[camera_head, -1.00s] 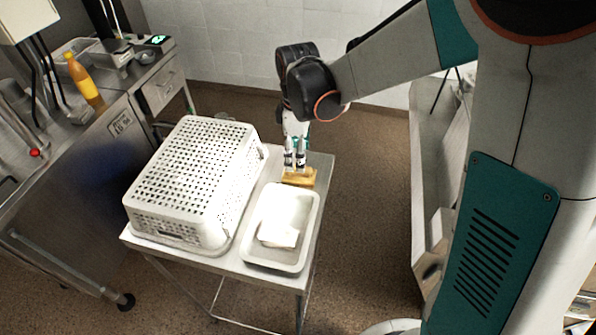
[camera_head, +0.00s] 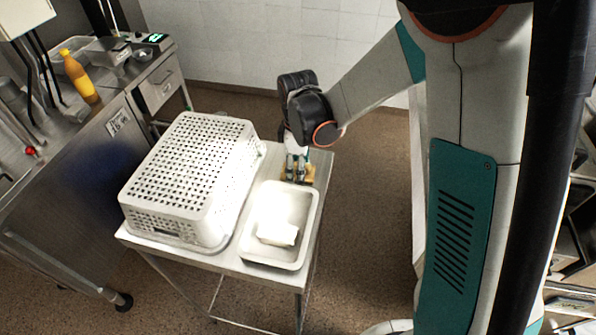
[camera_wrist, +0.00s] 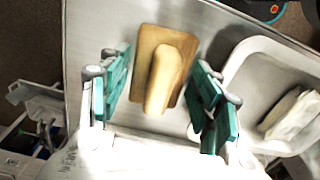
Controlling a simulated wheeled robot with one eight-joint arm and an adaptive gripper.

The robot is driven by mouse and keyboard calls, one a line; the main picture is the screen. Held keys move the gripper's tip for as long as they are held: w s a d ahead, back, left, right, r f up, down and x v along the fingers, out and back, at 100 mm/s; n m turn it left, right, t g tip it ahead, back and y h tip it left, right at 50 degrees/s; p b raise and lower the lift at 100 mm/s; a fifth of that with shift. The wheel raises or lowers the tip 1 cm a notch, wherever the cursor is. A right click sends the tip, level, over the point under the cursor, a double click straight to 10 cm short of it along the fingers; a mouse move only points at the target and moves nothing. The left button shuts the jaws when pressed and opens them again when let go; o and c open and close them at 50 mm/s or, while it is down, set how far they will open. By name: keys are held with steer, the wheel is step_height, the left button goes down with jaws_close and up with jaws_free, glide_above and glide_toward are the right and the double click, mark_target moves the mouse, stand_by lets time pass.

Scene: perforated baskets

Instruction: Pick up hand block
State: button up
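The hand block (camera_wrist: 165,68) is a tan block with a raised rounded handle, lying on the metal table. In the wrist view it sits between the two teal-padded fingers of my gripper (camera_wrist: 160,100), with a gap on each side. My gripper is open. In the head view the gripper (camera_head: 299,172) is low over the block (camera_head: 308,174), at the far right corner of the table, and hides much of it.
A white perforated basket (camera_head: 190,165) stands upside down on the table (camera_head: 160,246) to the left. A white tray (camera_head: 247,232) holding a white item (camera_head: 277,233) is just in front of the block. A steel counter with an orange bottle (camera_head: 80,77) is at the left.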

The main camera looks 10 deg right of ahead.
steer(key=c, duration=0.6)
steer(key=shift+r, duration=0.1)
step_height(320, 180, up, 20)
steer(key=p, duration=0.3)
steer(key=shift+p, duration=0.4)
